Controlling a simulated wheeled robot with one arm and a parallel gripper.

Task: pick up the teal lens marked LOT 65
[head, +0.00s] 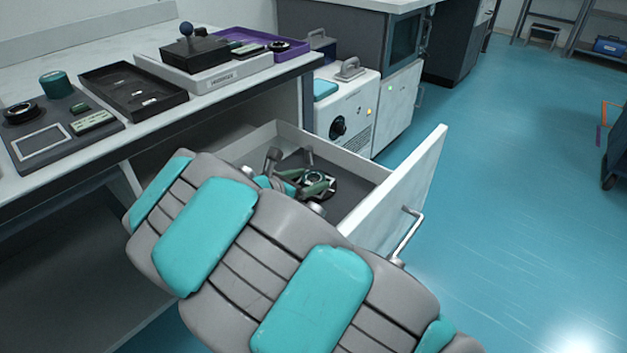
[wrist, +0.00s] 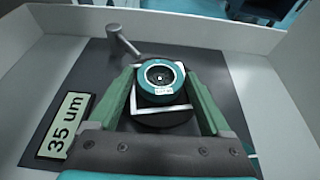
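A teal ring-shaped lens (wrist: 160,80) with a dark centre sits in the drawer, on a dark round base inside a white square outline. It carries a small white label that is too small to read surely. My gripper (wrist: 160,86) is open, with one green finger on each side of the lens and narrow gaps visible. In the head view my gripper (head: 302,186) reaches down into the open drawer (head: 358,170), and my arm hides much of the near part.
A "35 um" plate (wrist: 67,126) lies left of the gripper and a grey post (wrist: 121,38) stands behind it. Drawer walls enclose the gripper. On the bench are a black tray (head: 135,88), a teal cylinder (head: 55,84) and a purple tray (head: 235,38).

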